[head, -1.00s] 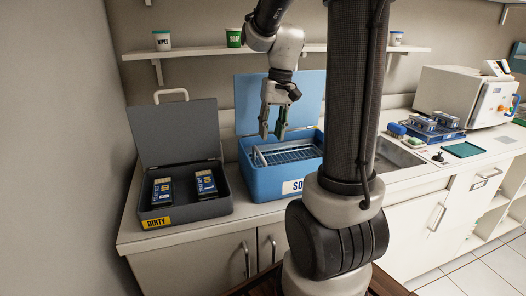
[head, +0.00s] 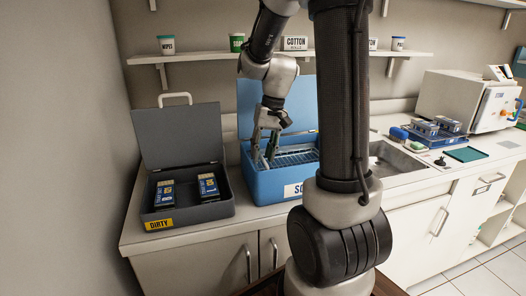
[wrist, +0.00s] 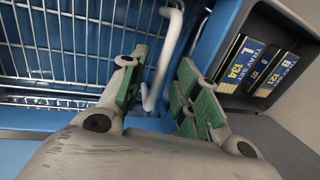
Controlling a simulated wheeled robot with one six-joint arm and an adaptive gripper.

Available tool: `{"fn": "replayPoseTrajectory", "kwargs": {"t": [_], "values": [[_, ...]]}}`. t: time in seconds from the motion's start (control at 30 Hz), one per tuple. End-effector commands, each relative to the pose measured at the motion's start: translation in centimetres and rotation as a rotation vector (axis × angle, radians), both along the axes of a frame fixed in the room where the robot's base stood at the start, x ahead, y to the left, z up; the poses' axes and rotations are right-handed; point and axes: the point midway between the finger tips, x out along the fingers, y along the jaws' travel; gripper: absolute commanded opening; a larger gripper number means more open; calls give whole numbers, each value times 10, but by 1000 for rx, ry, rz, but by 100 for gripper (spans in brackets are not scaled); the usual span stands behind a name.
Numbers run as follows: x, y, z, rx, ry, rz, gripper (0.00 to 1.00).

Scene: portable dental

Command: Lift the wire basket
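The wire basket (head: 297,155) sits inside the open blue box (head: 284,185). Its grid fills the upper left of the wrist view (wrist: 70,40). A white wire handle (wrist: 172,45) stands at the basket's end, on the side nearer the grey case. My gripper (head: 264,151) is at that end of the basket, low at the box. In the wrist view my gripper (wrist: 160,88) has its green-padded fingers apart, with the handle between them. A gap shows between the handle and the right finger; whether the left finger touches it I cannot tell.
A grey case (head: 190,212) labelled DIRTY stands open to the left with labelled cassettes (head: 208,186) inside. The blue box's raised lid (head: 300,100) is behind my gripper. A sink (head: 390,158), blue tray and white machine (head: 465,98) are to the right. A shelf (head: 200,57) runs above.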

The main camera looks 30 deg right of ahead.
Motion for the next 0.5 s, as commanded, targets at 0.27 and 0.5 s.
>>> {"fn": "replayPoseTrajectory", "kwargs": {"t": [0.27,0.5], "values": [[0,0,0,0,0,0,0],[1,0,12,-1,-3,1,0]]}}
